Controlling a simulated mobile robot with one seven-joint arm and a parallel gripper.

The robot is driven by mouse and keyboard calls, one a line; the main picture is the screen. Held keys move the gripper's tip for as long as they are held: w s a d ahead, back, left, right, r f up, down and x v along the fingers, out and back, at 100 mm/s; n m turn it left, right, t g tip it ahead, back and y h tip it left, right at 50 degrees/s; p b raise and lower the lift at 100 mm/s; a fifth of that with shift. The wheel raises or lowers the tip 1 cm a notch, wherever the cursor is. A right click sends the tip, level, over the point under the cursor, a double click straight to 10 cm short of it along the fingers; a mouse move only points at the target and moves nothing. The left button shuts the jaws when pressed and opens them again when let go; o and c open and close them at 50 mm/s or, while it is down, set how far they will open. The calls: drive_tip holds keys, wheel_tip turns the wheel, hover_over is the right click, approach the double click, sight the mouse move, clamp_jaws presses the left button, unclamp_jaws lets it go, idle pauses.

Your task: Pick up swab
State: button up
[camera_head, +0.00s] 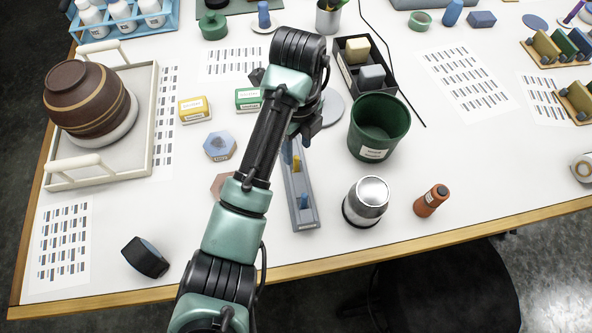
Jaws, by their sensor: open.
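I cannot surely pick out a swab. A long grey holder (306,217) lies on the table under my arm, with a yellow piece (297,163) and a blue piece (304,201) in it. My gripper (309,126) is open above the far end of this holder, left of the green bin. My own arm hides part of the holder and the table around it. Whether anything lies between the fingers is hard to see.
A green bin (379,127), a metal-topped cylinder (366,202) and an orange bottle (431,200) stand to the right. A white tray (135,172) with a brown bowl (88,98) is at left.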

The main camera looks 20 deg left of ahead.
sight(296, 157)
drive_tip(key=shift+a+f+p, duration=0.1)
drive_tip(key=shift+f+p, duration=0.95)
drive_tip(key=shift+f, duration=1.55)
clamp_jaws()
